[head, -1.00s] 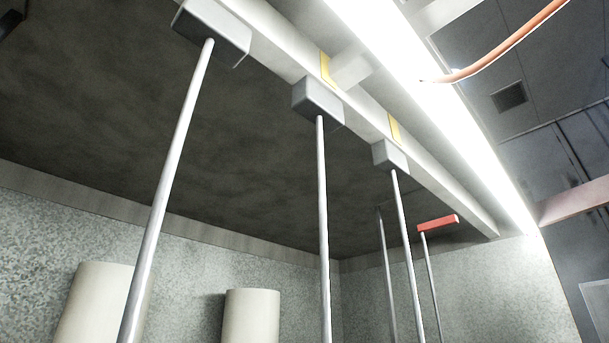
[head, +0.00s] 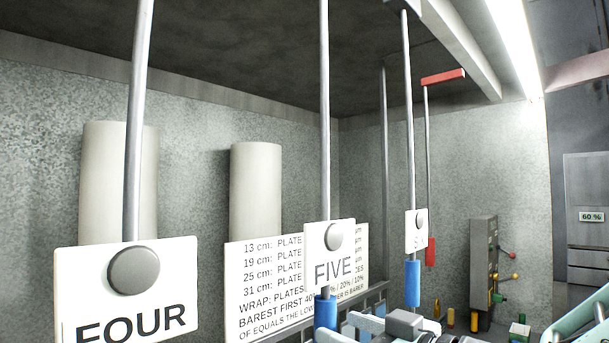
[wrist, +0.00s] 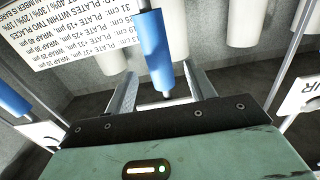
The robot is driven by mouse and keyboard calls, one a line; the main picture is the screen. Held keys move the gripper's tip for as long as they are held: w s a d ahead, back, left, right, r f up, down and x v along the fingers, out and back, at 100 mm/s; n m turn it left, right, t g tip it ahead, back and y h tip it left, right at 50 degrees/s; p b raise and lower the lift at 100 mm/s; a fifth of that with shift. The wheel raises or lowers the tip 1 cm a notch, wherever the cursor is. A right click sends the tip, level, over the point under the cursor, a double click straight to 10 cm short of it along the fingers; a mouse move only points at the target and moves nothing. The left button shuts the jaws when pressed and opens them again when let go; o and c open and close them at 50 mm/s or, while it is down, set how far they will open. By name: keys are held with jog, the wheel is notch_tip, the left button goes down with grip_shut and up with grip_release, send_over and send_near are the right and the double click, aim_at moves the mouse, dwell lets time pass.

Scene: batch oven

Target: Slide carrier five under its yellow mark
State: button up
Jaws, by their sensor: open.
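Carrier five hangs on a thin grey rod with a white FIVE sign (head: 333,268) at the centre of the head view. Its blue grip sleeve (head: 326,314) is just below the sign; in the wrist view the sleeve (wrist: 155,45) stands between my two fingers. My gripper (head: 365,325) is open at the bottom of the head view, and its fingers (wrist: 160,72) lie either side of the sleeve, apparently not closed on it. The top of carrier five and the yellow marks are out of view.
Carrier FOUR's sign (head: 128,290) hangs at left, and a smaller sign (head: 416,232) with a blue sleeve (head: 412,284) at right. A notice board (head: 262,290) stands behind. A red bar (head: 442,77) and a control box (head: 484,265) with coloured levers are farther right.

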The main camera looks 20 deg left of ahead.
jog(key=shift+v, duration=2.4)
jog(key=s+d+f+m+g+h+b, duration=0.1)
jog(key=s+d+f+m+h+b, duration=0.15)
jog(key=d+f+h, duration=0.5)
jog(key=s+d+f+m+h+b, duration=0.2)
jog(key=s+d+f+h+b, duration=0.15)
jog(key=f, duration=0.75)
jog(key=s+d+f+m+g+h+b, duration=0.1)
jog(key=s+d+f+g+h, duration=0.4)
jog(key=s+d, duration=0.6)
jog(key=shift+s+f+g+b, duration=0.4)
jog(key=shift+s+f+b, duration=0.5)
jog(key=shift+s, duration=0.3)
